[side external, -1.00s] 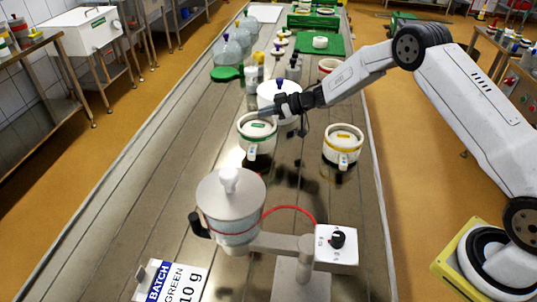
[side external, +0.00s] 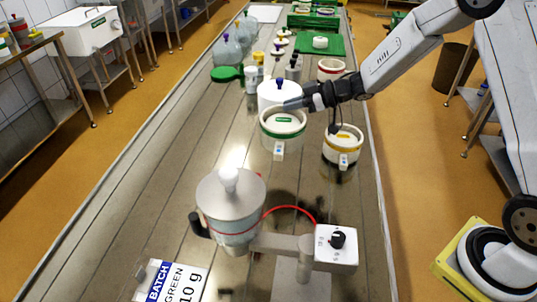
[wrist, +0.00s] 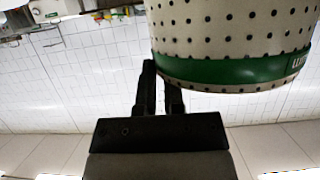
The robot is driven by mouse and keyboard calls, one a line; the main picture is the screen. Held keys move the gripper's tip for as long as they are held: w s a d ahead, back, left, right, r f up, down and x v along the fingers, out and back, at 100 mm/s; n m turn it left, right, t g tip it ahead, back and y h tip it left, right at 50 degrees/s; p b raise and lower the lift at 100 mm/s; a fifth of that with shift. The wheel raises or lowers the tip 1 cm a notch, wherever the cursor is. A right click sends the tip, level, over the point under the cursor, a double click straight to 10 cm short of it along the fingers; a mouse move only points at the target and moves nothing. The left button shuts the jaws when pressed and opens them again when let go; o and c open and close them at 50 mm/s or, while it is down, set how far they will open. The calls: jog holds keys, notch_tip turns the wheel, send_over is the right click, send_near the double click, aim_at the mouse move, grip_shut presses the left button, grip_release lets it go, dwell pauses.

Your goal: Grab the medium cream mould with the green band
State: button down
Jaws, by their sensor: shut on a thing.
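The cream mould with the green band (side external: 282,131) is in my gripper (side external: 292,104) in the side view, held up off the bench and roughly upright. In the wrist view my gripper (wrist: 163,88) is shut at the edge of the mould (wrist: 230,40), whose wall is perforated with small holes and whose green band runs around its rim. The exact contact of the fingertips is partly hidden by the mould. A cream mould with a yellow band (side external: 343,148) stands on the bench just right of the held one.
A white lidded pot (side external: 278,93) stands right behind the held mould. A red-banded mould (side external: 331,67) is farther back. A dispenser with a steel hopper (side external: 231,205) and control box (side external: 336,248) stands in front. The bench's left side (side external: 150,160) is clear.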

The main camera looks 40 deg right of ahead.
jog(key=shift+s+r, duration=0.3)
jog(key=shift+s, duration=0.35)
jog(key=shift+s+r, duration=0.3)
jog(key=shift+s, duration=0.3)
jog(key=shift+r, duration=0.1)
